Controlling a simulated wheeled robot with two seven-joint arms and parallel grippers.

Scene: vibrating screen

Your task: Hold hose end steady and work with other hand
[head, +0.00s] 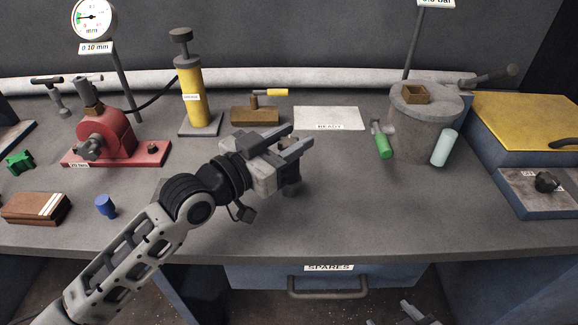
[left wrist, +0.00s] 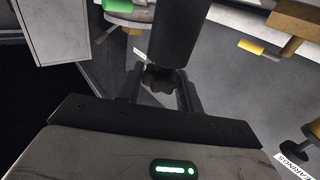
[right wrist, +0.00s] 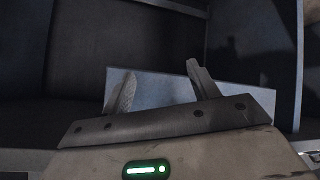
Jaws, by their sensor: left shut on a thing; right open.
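My left gripper (head: 298,140) is over the middle of the bench, its fingers pointing right and away. In the left wrist view, its fingers (left wrist: 160,95) are around a dark cylinder (left wrist: 174,35) with a knobbed lower end; I cannot tell if this is the hose end. A black hose (head: 155,95) runs between the red pump unit (head: 105,135) and the yellow cylinder (head: 193,95). My right gripper (right wrist: 160,90) is open and empty, in front of a blue-grey panel; in the head view only a part of it shows at the bottom edge.
A grey bucket (head: 425,140) stands at the right with green (head: 382,146) and pale (head: 445,148) cylinders beside it. A blue cylinder (head: 105,206) and brown block (head: 35,208) are at left. The spares drawer (head: 330,278) is below. The bench front right of my left gripper is clear.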

